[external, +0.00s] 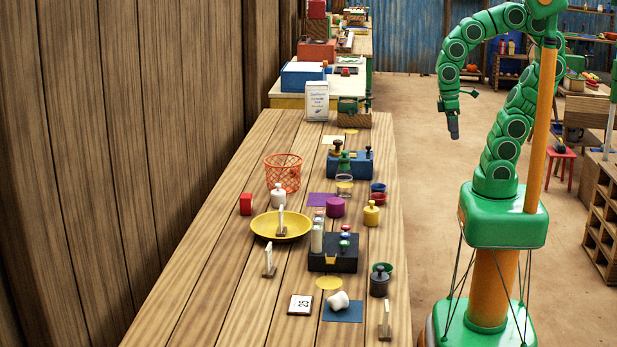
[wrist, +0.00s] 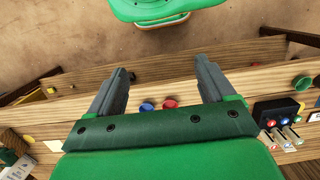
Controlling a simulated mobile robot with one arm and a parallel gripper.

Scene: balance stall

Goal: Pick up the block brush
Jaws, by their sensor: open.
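I cannot pick out the block brush with certainty in either view. Several small upright pale pieces on brown feet stand on the wooden table (external: 232,278) in the external view. One is a piece at the front right (external: 385,322), another is left of the black tray (external: 269,260), and one stands in the yellow dish (external: 262,228). I cannot tell whether any of them is a brush. My gripper (external: 453,130) hangs in the air right of the table, pointing down. In the wrist view my gripper (wrist: 164,72) is open, with nothing between its fingers.
A black tray (external: 333,264) of weights, a red wire basket (external: 283,172), a blue block (external: 350,166) and a dark pot (external: 379,283) crowd the table. A white piece (external: 338,299) lies on a blue mat. The table's near left is clear. A wooden wall (external: 130,130) runs along the left.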

